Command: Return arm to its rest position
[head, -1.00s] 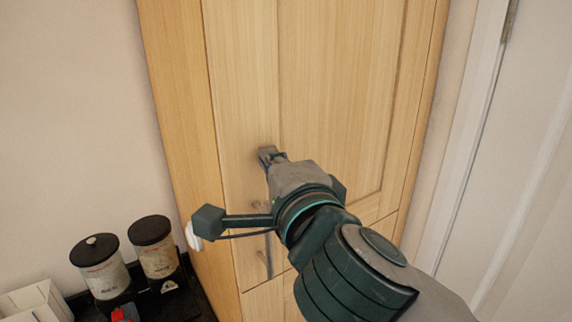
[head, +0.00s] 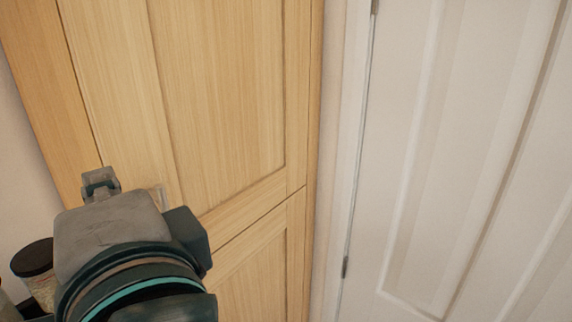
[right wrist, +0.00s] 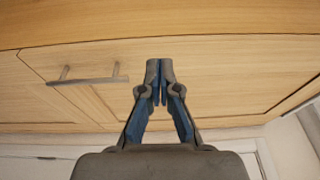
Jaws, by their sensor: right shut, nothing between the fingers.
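My right gripper (head: 100,182) is at the lower left of the head view, in front of a tall wooden cabinet (head: 215,80). In the right wrist view the gripper (right wrist: 159,68) points at the cabinet front (right wrist: 215,75), its two fingertips together with nothing between them. A metal bar handle (right wrist: 88,76) shows to the left of the fingers, apart from them. My left gripper is in neither view.
A white panelled door (head: 450,150) stands to the right of the cabinet. A dark-lidded canister (head: 36,262) is at the lower left, partly hidden behind my right arm.

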